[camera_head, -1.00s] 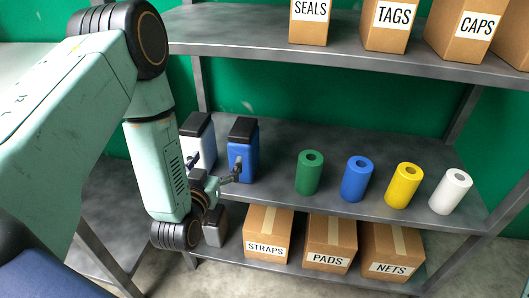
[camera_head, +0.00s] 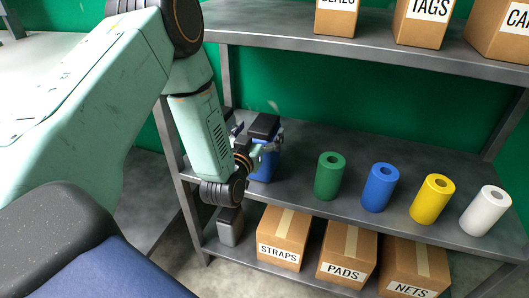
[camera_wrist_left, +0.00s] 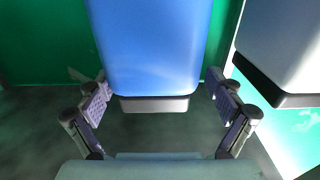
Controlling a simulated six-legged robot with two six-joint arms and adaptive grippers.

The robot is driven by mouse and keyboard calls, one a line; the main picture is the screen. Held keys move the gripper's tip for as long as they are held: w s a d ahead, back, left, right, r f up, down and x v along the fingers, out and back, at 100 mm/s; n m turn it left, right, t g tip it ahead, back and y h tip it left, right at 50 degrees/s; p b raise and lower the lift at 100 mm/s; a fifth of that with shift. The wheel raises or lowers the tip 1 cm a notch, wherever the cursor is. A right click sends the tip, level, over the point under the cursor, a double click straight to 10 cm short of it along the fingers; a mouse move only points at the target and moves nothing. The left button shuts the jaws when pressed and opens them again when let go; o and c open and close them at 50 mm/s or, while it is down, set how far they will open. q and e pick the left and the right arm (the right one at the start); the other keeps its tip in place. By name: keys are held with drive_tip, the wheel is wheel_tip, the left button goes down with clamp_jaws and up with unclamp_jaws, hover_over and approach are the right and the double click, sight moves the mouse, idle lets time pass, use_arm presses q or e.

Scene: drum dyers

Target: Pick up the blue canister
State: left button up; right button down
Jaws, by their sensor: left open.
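The blue canister (camera_head: 264,166) with a black lid stands upright on the middle shelf, partly hidden by my left gripper. In the left wrist view the blue canister (camera_wrist_left: 150,45) fills the upper middle. My left gripper (camera_head: 257,146) is open at the canister, one finger on either side of it. In the left wrist view the fingers (camera_wrist_left: 160,88) are spread wide with gaps to its sides; I cannot tell how deep it sits between them. My right gripper is not in view.
Green (camera_head: 329,177), blue (camera_head: 379,188), yellow (camera_head: 431,200) and white (camera_head: 485,211) rolls stand to the right on the same shelf (camera_head: 300,135). Labelled boxes, such as STRAPS (camera_head: 283,237), are below; others are above.

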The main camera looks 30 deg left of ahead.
use_arm(q)
drive_tip(key=shift+w, duration=0.25)
drive_tip(key=shift+d+r, duration=0.2)
drive_tip(key=shift+d, duration=0.05)
drive_tip(key=shift+a+f, duration=0.1)
drive_tip(key=shift+a, duration=0.1)
drive_tip(key=c, duration=0.4)
drive_tip(key=shift+d, duration=0.15)
drive_tip(key=c, duration=0.4)
drive_tip(key=shift+w, duration=0.1)
drive_tip(key=c, duration=1.1)
